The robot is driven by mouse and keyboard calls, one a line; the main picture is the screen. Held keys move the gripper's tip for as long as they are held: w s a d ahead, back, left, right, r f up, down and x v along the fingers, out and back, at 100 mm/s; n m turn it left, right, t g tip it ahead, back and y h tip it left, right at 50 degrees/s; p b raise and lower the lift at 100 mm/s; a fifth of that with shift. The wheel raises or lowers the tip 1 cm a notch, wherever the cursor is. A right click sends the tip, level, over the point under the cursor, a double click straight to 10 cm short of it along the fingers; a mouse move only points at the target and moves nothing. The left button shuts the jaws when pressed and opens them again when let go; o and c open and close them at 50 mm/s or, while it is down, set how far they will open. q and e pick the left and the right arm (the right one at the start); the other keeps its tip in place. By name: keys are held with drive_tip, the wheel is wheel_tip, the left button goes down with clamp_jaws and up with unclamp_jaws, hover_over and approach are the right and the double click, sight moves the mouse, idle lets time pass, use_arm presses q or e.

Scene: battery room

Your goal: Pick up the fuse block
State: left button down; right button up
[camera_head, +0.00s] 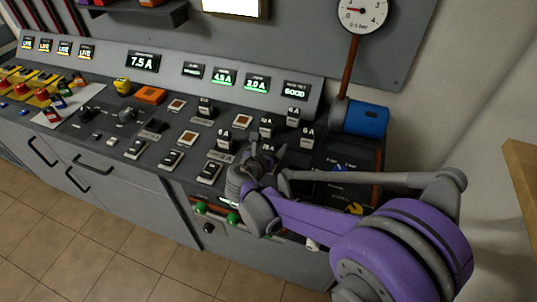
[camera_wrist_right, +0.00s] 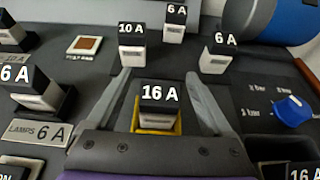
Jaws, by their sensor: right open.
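Several small fuse blocks with black tops and pale bodies stand on the dark console. One marked 16 A (camera_wrist_right: 158,93) stands upright in a yellow-edged seat (camera_wrist_right: 178,126) in the right wrist view; its top also shows in the head view (camera_head: 268,149). My right gripper (camera_wrist_right: 157,100) is open, with one finger on each side of this block. A gap shows between each finger and the block. In the head view my right gripper (camera_head: 254,166) partly hides the block. My left gripper is not in view.
Near the 16 A block stand blocks marked 10 A (camera_wrist_right: 132,46) and 6 A (camera_wrist_right: 219,52), with another 6 A (camera_wrist_right: 33,90) at left. A blue knob (camera_wrist_right: 291,110) lies to the right. A blue cylinder (camera_head: 366,119) and a gauge (camera_head: 360,12) are at the back right.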

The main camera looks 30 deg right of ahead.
drive_tip(key=shift+x, duration=0.75)
clamp_jaws()
